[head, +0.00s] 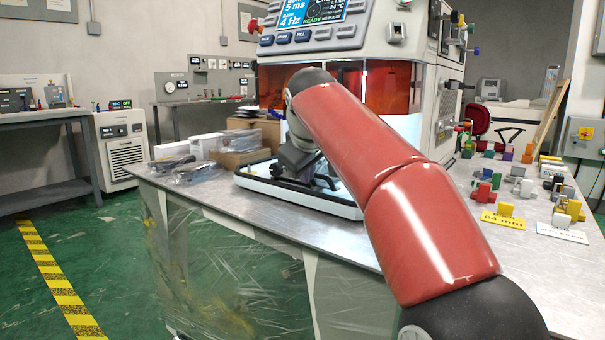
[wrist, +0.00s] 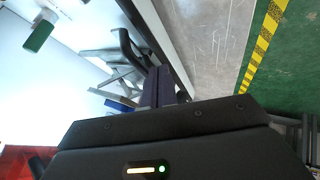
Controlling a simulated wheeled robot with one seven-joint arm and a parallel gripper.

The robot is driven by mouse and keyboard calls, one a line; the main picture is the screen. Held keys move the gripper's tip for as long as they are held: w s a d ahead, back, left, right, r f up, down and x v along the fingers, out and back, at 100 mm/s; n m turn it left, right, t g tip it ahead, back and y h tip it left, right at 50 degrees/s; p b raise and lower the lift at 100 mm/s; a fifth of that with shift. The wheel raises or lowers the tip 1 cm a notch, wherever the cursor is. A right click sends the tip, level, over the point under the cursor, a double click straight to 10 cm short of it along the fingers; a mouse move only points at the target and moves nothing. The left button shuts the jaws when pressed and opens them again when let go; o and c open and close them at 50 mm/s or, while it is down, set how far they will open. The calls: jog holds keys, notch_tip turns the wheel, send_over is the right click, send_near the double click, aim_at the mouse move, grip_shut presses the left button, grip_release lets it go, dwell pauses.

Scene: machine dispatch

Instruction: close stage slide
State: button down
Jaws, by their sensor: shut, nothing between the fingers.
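The stage slide (head: 258,183) is a white tray with a black edge. It sticks out from the front of the machine (head: 400,50) over the metal table. In the wrist view its white surface (wrist: 75,20) fills the upper left, with a black curved handle (wrist: 128,47) near its edge. My gripper (head: 312,180) is low over the tray's front part, partly hidden by my red arm. In the wrist view my gripper (wrist: 160,78) is shut and empty, close beside the handle. I cannot tell whether it touches. My arm hides much of the tray.
A cardboard box (head: 245,158) and bagged parts (head: 195,172) lie left of the slide. Small coloured blocks and yellow (head: 503,219) and white labelled stands (head: 562,231) are on the right of the table. The green floor at left is free, with a yellow-black stripe (head: 50,275).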

jog(key=w+d+p, duration=0.1)
jog(key=w+p, duration=0.1)
jog(key=w+d+p, duration=0.1)
jog(key=d, duration=0.1)
jog(key=w+d+p, duration=0.1)
jog(key=w+p, duration=0.1)
jog(key=shift+w+d+r+p, duration=0.2)
jog(key=shift+w+d+p, duration=0.05)
jog(key=shift+w+p, duration=0.1)
jog(key=shift+w+d+f, duration=0.15)
jog(key=shift+w+d, duration=0.15)
jog(key=shift+w, duration=0.05)
